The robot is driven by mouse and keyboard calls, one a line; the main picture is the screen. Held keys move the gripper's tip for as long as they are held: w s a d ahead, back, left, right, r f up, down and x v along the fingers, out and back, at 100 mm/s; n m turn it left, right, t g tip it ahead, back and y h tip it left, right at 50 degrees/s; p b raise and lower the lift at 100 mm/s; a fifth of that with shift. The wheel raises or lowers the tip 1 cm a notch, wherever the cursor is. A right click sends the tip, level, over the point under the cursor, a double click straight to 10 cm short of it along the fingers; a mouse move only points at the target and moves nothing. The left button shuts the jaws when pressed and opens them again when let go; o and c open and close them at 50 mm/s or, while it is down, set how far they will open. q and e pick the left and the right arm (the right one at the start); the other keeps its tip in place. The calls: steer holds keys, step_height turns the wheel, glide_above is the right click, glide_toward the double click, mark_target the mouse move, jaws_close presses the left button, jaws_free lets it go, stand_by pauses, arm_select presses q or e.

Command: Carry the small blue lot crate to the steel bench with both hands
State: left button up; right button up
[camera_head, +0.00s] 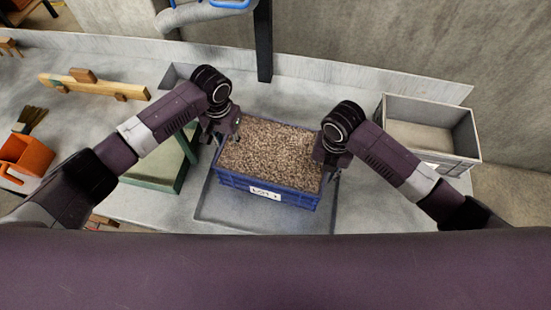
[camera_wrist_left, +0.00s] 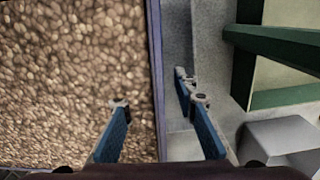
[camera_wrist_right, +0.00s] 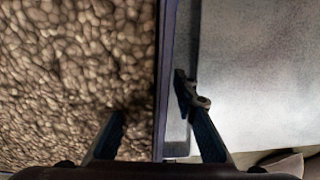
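The small blue lot crate (camera_head: 232,181), filled with brown grain (camera_head: 270,150), stands level on the grey steel surface. A white label (camera_head: 265,193) is on its near wall. My left gripper (camera_head: 226,138) is at the crate's left wall. In the left wrist view its open fingers (camera_wrist_left: 158,105) straddle the wall (camera_wrist_left: 155,60), one over the grain and one outside, with gaps. My right gripper (camera_head: 331,172) is at the right wall. In the right wrist view its open fingers (camera_wrist_right: 155,108) straddle that wall (camera_wrist_right: 167,60) likewise. Neither visibly clamps the wall.
The crate stands within a shallow grey tray outline (camera_head: 208,210). A green-framed box (camera_head: 160,170) is close on the left. A grey bin (camera_head: 428,105) stands on the right. An orange container (camera_head: 25,155), a brush (camera_head: 30,118) and a wooden piece (camera_head: 95,86) lie farther left.

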arm_select(q)
steer(key=shift+f, duration=0.3)
arm_select(e)
steer(key=shift+f, duration=0.25)
arm_select(q)
jaws_close()
arm_select(e)
jaws_close()
